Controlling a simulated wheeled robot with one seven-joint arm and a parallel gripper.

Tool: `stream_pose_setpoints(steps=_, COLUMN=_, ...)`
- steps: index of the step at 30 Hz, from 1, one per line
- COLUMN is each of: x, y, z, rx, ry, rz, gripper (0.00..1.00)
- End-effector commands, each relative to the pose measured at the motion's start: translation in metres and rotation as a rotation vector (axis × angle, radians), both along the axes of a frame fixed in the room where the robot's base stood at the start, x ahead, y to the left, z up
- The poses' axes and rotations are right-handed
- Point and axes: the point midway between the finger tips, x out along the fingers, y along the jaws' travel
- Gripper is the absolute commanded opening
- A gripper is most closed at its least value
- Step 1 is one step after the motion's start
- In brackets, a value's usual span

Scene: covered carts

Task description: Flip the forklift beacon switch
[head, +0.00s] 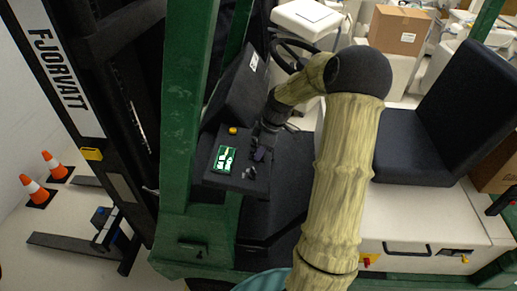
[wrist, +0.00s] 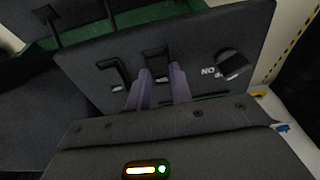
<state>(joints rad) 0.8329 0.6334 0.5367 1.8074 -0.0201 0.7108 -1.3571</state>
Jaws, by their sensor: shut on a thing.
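The forklift's control panel (head: 238,178) is a dark plate with a green and white label (head: 225,158) and a yellow button (head: 232,130). My gripper (head: 260,155) is at the panel's right side. In the wrist view, its two purple fingers (wrist: 160,72) reach the panel face (wrist: 195,35) and are shut on a black switch (wrist: 155,52), partly hidden between the tips. Another black switch (wrist: 232,65) stands to the right beside white lettering that reads "ON". A black lever-like part (wrist: 108,68) is to the left. I cannot read which switch is the beacon's.
A green forklift post (head: 185,130) stands left of the panel. A steering wheel (head: 292,52) is behind the gripper and a dark seat (head: 425,125) is to the right. Orange cones (head: 54,165) and a fork (head: 75,247) are on the floor at left.

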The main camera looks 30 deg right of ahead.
Motion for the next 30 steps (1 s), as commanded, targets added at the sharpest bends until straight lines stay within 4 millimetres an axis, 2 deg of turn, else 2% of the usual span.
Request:
stream_pose_setpoints(steps=15, x=-0.0018, y=-0.0014, z=-0.0012, rx=0.053, ry=-0.035, rz=0.001, gripper=0.0)
stream_pose_setpoints(steps=16, x=-0.0017, y=-0.0013, z=-0.0012, rx=0.053, ry=-0.035, rz=0.001, gripper=0.28)
stream_pose_setpoints(steps=18, x=-0.0017, y=-0.0015, z=-0.0011, rx=0.053, ry=-0.035, rz=0.001, gripper=0.41)
stream_pose_setpoints(steps=19, x=-0.0017, y=-0.0015, z=-0.0011, rx=0.053, ry=-0.034, rz=0.0, gripper=0.44)
stream_pose_setpoints(steps=30, x=-0.002, y=-0.0033, z=0.003, rx=0.05, ry=-0.036, rz=-0.001, gripper=0.44)
